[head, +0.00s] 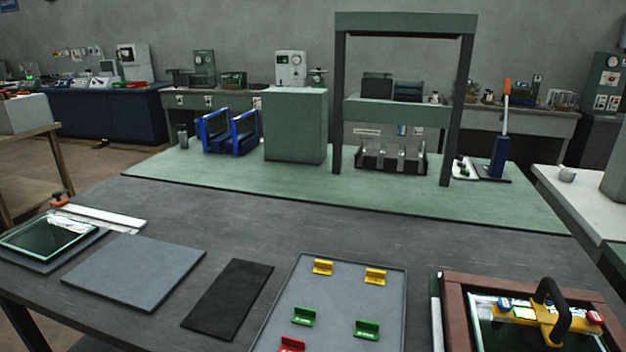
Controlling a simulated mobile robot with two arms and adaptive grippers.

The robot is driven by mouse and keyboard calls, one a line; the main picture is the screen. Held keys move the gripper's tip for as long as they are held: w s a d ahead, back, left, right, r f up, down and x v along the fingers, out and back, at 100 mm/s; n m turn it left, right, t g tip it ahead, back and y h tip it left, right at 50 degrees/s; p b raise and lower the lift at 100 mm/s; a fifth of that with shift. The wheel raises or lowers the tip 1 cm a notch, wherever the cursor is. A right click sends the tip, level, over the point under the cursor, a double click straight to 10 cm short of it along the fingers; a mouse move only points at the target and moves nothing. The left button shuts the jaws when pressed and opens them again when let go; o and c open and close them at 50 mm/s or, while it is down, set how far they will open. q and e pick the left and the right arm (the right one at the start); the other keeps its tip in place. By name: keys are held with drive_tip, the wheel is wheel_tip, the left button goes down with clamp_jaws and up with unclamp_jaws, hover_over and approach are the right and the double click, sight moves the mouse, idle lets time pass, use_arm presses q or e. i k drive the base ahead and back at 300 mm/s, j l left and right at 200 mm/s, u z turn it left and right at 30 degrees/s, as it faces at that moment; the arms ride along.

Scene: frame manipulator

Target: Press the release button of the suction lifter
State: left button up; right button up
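The suction lifter (545,318) is at the lower right of the head view. It has a yellow body, a black arched handle (549,296), a blue-topped part (504,305) at its left end and a red-topped part (594,318) at its right end. I cannot tell which part is the release button. The lifter rests over a dark glass pane inside a reddish-brown frame (457,318), which is cut off by the picture's lower edge. Neither of my grippers shows in this view.
A grey tray (335,285) with yellow, green and red clips lies left of the frame. A black mat (229,298), a grey board (135,270) and a glass panel (45,238) lie further left. A green mat (230,182) behind carries a tall stand (340,110) and a lever press (500,145).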

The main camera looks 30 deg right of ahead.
sight(593, 318)
drive_tip(key=z, duration=2.25)
